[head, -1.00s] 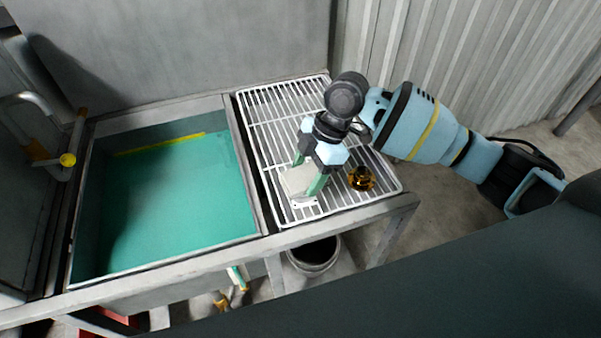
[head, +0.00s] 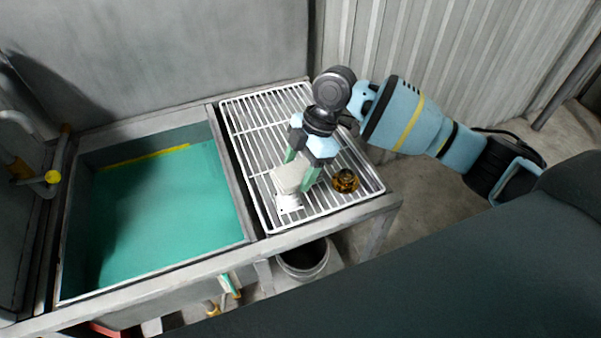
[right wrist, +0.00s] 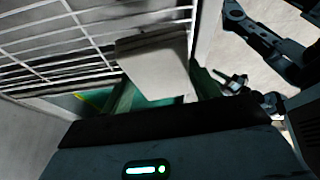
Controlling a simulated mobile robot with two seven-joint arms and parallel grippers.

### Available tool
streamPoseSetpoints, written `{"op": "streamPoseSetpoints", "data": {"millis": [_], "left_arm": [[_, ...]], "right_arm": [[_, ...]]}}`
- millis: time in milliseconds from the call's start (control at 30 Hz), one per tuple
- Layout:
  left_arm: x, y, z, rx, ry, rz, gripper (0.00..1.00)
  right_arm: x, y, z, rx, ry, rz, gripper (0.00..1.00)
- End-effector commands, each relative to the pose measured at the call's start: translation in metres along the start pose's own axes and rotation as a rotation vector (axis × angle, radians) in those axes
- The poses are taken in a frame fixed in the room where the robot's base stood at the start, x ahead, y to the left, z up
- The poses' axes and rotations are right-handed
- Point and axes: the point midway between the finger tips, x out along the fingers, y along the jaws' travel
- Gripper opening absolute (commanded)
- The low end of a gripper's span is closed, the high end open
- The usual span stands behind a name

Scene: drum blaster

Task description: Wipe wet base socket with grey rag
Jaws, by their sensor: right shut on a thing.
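My right gripper (head: 298,174) is shut on the grey rag (head: 285,180), a pale folded block between its green fingers. The rag also shows in the right wrist view (right wrist: 155,66), in front of the rack's wires. In the head view it is just above a small white plate (head: 289,204) with dark marks on the rack. I cannot tell whether the plate is the base socket, or whether it is wet. A round amber and black piece (head: 345,181) sits on the rack to the right of the gripper.
The white wire rack (head: 262,140) stands beside a sink (head: 150,215) with a teal bottom. A dark bucket (head: 304,260) is below the front edge. A corrugated wall (head: 440,60) is behind on the right. The left part of the rack is clear.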

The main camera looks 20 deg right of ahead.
Motion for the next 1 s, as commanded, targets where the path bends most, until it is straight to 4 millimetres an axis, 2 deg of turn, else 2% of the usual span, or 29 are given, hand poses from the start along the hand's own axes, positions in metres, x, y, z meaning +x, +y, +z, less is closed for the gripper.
{"op": "streamPoseSetpoints", "data": {"millis": [33,100,400,1000], "left_arm": [[-0.001,-0.001,-0.008,0.002,0.015,-0.001,0.36],[-0.001,-0.001,-0.012,0.004,0.024,-0.002,0.36],[-0.005,-0.002,-0.025,0.008,0.048,-0.005,0.36],[-0.005,-0.002,-0.025,0.007,0.047,-0.005,0.36]], "right_arm": [[-0.009,0.001,-0.004,-0.003,0.0,0.007,0.43],[-0.014,0.0,-0.006,-0.003,0.0,0.006,0.43],[-0.036,0.0,-0.015,-0.002,-0.001,0.005,0.43],[-0.035,-0.001,-0.014,0.019,0.0,0.007,0.43]]}}
